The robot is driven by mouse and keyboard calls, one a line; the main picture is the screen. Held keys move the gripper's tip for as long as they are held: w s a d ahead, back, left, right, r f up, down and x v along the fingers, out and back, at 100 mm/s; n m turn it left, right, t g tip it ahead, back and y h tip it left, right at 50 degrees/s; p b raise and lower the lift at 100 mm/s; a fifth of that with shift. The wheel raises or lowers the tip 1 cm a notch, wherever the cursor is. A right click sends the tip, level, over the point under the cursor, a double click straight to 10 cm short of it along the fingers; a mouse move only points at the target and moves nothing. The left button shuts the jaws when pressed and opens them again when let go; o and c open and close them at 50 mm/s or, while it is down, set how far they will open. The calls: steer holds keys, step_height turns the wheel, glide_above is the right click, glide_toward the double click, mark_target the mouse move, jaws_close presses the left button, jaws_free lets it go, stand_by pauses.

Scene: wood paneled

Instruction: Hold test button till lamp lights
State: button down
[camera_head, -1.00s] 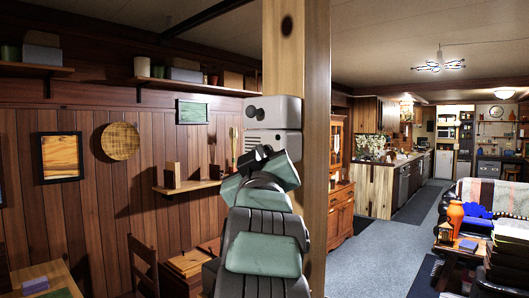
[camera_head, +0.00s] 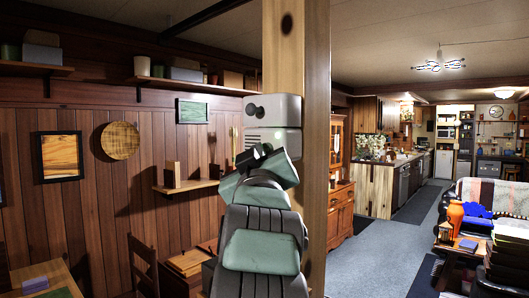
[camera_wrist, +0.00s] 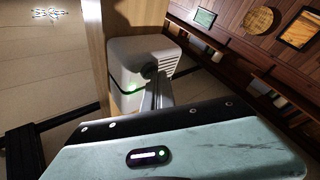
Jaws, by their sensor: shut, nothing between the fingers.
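The test button is not distinct, perhaps hidden by the fingers. In the head view my arm hides the fingertips and the unit's underside.
The wooden post (camera_head: 315,200) stands right beside my arm. A wall shelf (camera_head: 190,186) with small items is to the left, and a wooden chair (camera_head: 144,265) stands below it. A wooden cabinet (camera_head: 341,215) stands behind the post.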

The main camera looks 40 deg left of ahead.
steer(key=shift+s+b, duration=0.7)
steer(key=shift+s, duration=0.05)
steer(key=shift+s, duration=0.1)
steer(key=s+b, duration=0.4)
steer(key=b, duration=0.1)
steer(key=shift+s+a, duration=0.15)
steer(key=shift+s, duration=0.25)
